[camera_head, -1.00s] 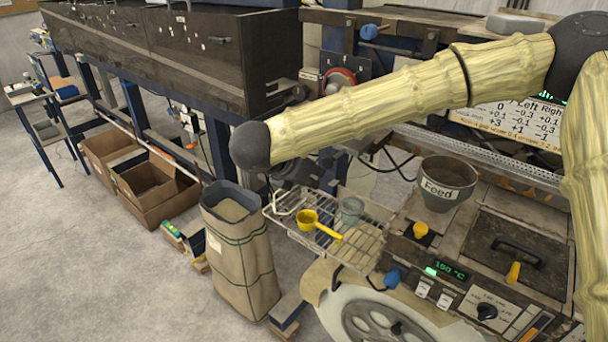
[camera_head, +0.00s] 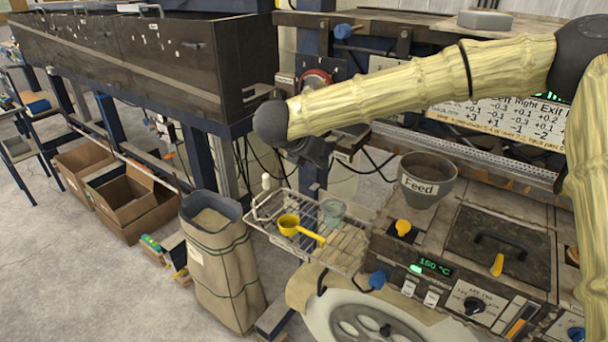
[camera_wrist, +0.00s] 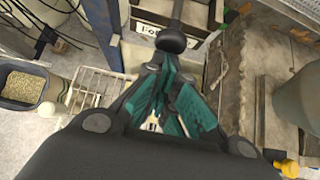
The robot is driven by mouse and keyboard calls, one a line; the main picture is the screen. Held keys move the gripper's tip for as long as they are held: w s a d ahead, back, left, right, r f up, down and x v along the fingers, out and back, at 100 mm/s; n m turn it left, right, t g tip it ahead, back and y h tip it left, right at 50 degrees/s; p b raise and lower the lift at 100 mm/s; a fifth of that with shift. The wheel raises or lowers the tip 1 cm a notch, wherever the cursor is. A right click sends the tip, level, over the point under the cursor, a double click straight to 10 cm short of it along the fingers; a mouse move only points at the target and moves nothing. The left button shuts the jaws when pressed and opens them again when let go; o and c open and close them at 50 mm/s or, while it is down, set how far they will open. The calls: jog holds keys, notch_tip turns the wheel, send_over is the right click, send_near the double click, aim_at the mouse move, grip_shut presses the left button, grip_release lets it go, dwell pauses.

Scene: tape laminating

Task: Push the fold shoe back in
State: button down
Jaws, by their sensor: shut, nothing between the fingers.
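In the wrist view, a round black knob (camera_wrist: 175,39) stands on a dark upright rod, just beyond my fingertips. A white label (camera_wrist: 153,31), seemingly reading "Fold", sits on the box behind the knob. I cannot make out the fold shoe itself for certain, or how far out it sits. My gripper (camera_wrist: 176,85) has teal-padded fingers close together, shut and empty, pointing at the knob. Contact with the knob cannot be told. In the head view, my arm's dark joint covers most of the gripper, and the knob is not clearly visible.
A wire rack (camera_head: 262,212) holds a yellow scoop (camera_head: 300,229) and a cup. The Feed hopper (camera_head: 427,180) and heater panel (camera_head: 432,268) stand to its right. A sack (camera_head: 222,262) and cardboard boxes (camera_head: 118,195) stand on the floor at left. Cables hang behind the rack.

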jog(key=shift+w+d+r, duration=0.15)
jog(key=shift+w+d, duration=0.45)
jog(key=shift+w, duration=0.25)
